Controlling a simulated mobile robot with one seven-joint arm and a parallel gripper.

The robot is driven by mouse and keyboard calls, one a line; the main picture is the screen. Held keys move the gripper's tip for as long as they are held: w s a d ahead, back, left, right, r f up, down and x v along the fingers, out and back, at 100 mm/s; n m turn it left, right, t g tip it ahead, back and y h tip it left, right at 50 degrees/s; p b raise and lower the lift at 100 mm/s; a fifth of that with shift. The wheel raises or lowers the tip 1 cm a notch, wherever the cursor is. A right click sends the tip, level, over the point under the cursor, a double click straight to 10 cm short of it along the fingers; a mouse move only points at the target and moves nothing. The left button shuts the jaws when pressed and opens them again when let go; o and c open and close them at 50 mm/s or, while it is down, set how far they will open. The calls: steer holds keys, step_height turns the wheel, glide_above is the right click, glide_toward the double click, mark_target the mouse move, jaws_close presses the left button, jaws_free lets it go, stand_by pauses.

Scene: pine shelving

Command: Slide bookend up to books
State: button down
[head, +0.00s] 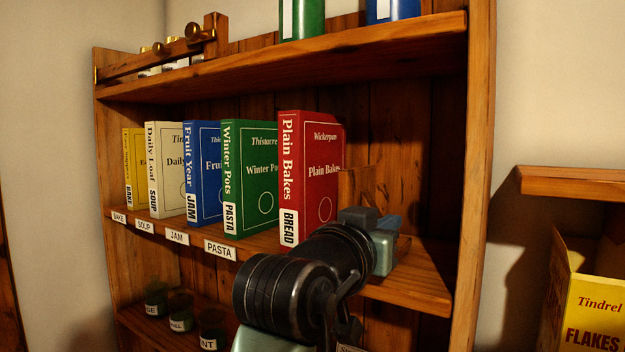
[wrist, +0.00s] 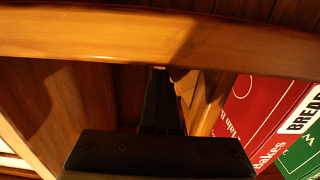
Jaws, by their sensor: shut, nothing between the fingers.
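A row of cookbooks stands upright on the middle shelf in the head view, ending at the right with the red Plain Bakes book (head: 312,175). The wooden bookend (head: 357,182) stands just right of it, its lower part hidden behind my gripper (head: 372,226). In the wrist view the red book (wrist: 258,108) is at the right, and the bookend (wrist: 207,98) shows between it and my gripper's dark fingers (wrist: 160,85). The fingers are shut and empty, on the bookend's side away from the books. I cannot tell whether fingers, bookend and red book touch.
The green Winter Pots book (head: 250,170) stands left of the red one. The upper shelf board (head: 300,72) is overhead. The shelf's right side post (head: 480,180) is close to my gripper's right. Jars (head: 180,312) stand on the lower shelf.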

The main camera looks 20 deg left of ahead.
steer(key=shift+w+a+f, duration=0.1)
steer(key=shift+w+a, duration=0.15)
steer(key=shift+a, duration=0.55)
steer(key=shift+w+a+r, duration=0.1)
steer(key=shift+w+a, duration=0.1)
steer(key=shift+a, duration=0.55)
steer(key=shift+w+a+f, duration=0.1)
steer(key=shift+w+a, duration=0.15)
steer(key=shift+a, duration=0.55)
steer(key=shift+a, duration=0.15)
steer(key=shift+s+d, duration=0.2)
steer(key=shift+d, duration=0.55)
steer(key=shift+s+d, duration=0.2)
steer(key=shift+d, duration=0.55)
steer(key=b+v, duration=0.2)
steer(key=v, duration=1)
